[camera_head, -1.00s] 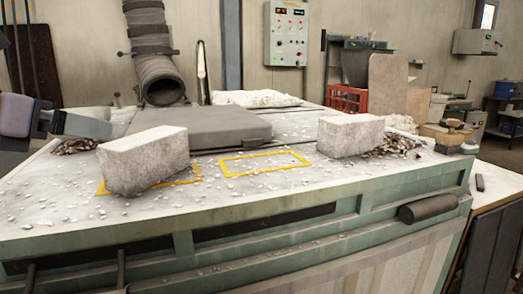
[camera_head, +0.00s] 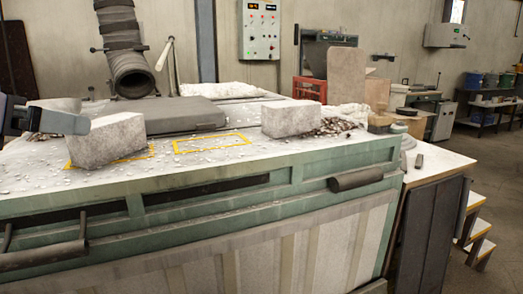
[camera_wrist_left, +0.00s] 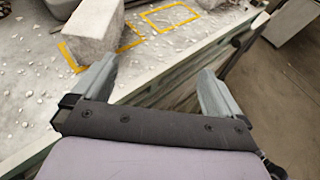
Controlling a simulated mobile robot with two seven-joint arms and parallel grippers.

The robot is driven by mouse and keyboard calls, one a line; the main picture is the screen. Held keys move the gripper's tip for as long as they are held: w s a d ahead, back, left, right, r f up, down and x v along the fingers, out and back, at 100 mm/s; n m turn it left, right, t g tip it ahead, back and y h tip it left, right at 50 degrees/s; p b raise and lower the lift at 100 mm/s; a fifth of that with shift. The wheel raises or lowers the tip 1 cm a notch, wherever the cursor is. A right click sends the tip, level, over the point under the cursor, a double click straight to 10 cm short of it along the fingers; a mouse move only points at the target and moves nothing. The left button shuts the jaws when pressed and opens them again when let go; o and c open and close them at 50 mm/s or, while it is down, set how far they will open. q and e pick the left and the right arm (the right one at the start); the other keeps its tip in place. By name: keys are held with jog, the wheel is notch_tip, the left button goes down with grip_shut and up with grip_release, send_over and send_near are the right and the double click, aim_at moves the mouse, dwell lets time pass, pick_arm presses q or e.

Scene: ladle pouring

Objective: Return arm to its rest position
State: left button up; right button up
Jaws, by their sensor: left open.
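My left gripper (camera_head: 85,124) comes in at the left edge of the head view, close to the left pale block (camera_head: 110,143). In the left wrist view the two grey fingers of this gripper (camera_wrist_left: 156,68) stand wide apart with nothing between them. The same block (camera_wrist_left: 92,30) is beyond the left finger there; whether they touch is unclear. It stands partly over a yellow outlined rectangle on the furnace top. My right gripper is not in view.
The white-topped green furnace (camera_head: 215,185) is strewn with pale crumbs. A second pale block (camera_head: 290,119) stands to the right, near an empty yellow rectangle (camera_head: 210,143). A grey slab (camera_head: 172,114) lies behind. A side table (camera_head: 438,165) and open floor are at right.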

pick_arm(q)
jog(key=s+d+f+n+g+h+p, duration=0.1)
jog(key=d+f+n+g+h, duration=0.3)
jog(key=d+f+h, duration=1.15)
jog(key=s+a+f+n+t+y, duration=0.15)
jog(key=f+n+t+y, duration=0.35)
jog(key=f+n+y, duration=0.5)
jog(key=a+f+n+t+y, duration=0.2)
jog(key=f+n+t+y, duration=0.2)
jog(key=f+n, duration=0.8)
jog(key=s+d+f+n+g+y+p, duration=0.1)
jog(key=s+f+n+g+y, duration=0.2)
jog(key=s+f+n+g, duration=0.4)
jog(key=s+f+n, duration=0.4)
jog(key=s+f, duration=0.4)
jog(key=f, duration=0.1)
jog(key=shift+s+d+f+y, duration=0.15)
jog(key=shift+s+f+y, duration=0.05)
jog(key=shift+f+y, duration=0.15)
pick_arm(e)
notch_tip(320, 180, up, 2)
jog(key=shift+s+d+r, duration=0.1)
